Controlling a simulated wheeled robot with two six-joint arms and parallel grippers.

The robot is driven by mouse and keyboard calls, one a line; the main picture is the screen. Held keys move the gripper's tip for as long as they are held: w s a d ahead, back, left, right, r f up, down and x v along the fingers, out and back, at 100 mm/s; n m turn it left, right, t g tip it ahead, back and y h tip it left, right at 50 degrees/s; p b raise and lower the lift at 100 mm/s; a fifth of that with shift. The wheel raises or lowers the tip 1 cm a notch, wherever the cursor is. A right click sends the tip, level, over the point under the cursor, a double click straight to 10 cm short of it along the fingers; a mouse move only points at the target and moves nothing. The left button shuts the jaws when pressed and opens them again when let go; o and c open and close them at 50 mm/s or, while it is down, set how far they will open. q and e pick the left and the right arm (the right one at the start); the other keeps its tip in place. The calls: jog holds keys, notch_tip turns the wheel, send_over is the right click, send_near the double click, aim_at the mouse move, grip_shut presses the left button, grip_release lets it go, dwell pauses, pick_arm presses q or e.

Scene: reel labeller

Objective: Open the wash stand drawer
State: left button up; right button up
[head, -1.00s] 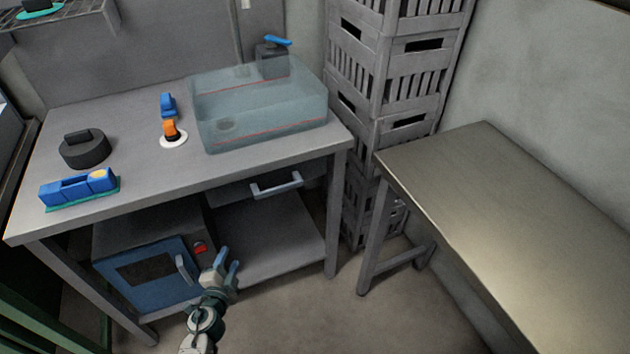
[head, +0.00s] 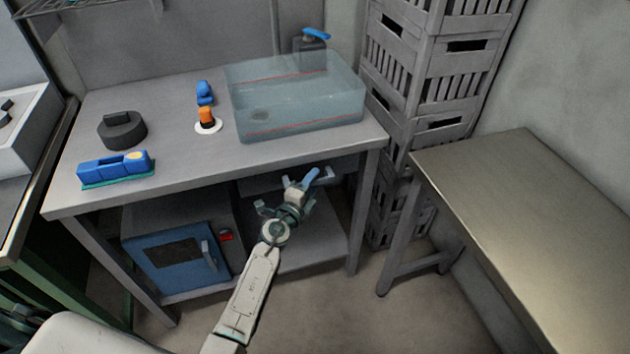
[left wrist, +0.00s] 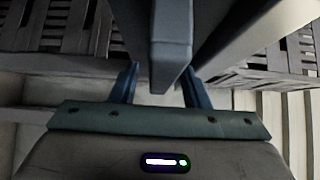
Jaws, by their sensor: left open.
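The wash stand (head: 180,172) is a grey table with a clear basin (head: 300,105) on its top. Its drawer (head: 258,186) sits under the right part of the top and looks closed. The drawer's grey bar handle (head: 325,178) is partly hidden by my left gripper (head: 308,182). My left gripper is open at the handle. In the left wrist view, a grey bar, seemingly the handle (left wrist: 171,40), reaches between the two blue fingers of the gripper (left wrist: 160,84). I cannot tell whether they touch it. My right gripper is not in view.
A blue-fronted box (head: 175,262) stands on the lower shelf, left of my arm. A blue tool (head: 115,167), a dark round item (head: 122,130) and an orange-topped item (head: 207,118) are on the top. Stacked crates (head: 400,130) and a bare table (head: 530,210) stand to the right.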

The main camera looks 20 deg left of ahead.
pick_arm(q)
jog(key=shift+w+d, duration=0.15)
jog(key=shift+w, duration=0.65)
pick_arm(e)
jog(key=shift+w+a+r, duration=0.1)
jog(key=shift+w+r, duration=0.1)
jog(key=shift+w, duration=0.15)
pick_arm(q)
grip_shut()
